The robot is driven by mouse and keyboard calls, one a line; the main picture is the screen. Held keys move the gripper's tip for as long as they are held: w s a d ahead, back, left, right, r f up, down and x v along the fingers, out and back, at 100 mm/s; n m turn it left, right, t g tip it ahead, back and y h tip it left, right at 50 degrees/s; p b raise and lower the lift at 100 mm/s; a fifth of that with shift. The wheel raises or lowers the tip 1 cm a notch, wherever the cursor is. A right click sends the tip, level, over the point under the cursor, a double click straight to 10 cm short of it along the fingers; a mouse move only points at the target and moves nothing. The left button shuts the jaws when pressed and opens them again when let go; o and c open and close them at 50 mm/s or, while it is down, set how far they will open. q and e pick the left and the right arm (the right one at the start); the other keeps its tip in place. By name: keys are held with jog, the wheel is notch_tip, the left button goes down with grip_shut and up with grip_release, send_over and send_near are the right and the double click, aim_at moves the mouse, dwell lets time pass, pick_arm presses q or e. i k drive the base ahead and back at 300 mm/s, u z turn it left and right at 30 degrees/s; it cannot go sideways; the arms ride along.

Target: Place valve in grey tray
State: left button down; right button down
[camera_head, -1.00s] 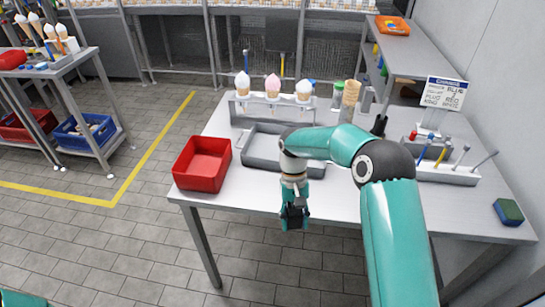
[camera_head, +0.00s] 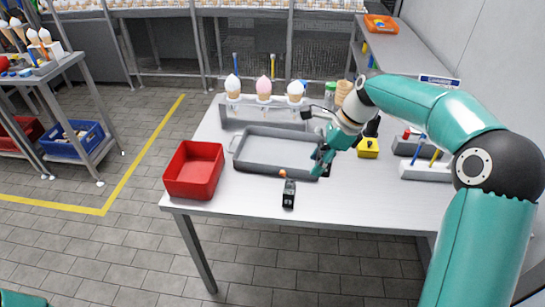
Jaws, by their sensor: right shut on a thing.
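The grey tray (camera_head: 237,160) is a shallow, empty-looking tray in the middle of the table. My right arm reaches in from the right. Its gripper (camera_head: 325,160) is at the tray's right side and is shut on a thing. The held thing cannot be made out clearly, and neither can its gap to the tray. A small black object with an orange top (camera_head: 288,193) is on the table just in front of the tray. I cannot tell for sure which thing is the valve. My left gripper is out of view.
A red bin (camera_head: 193,170) stands left of the tray. A rack with ice-cream cones (camera_head: 263,91) stands behind it. A yellow block with a black top (camera_head: 367,148) and a white tool holder (camera_head: 425,170) stand to the right. The table's front right is clear.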

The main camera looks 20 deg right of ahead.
aim_at(282, 155)
jog(key=i, duration=0.9)
jog(key=u, duration=0.05)
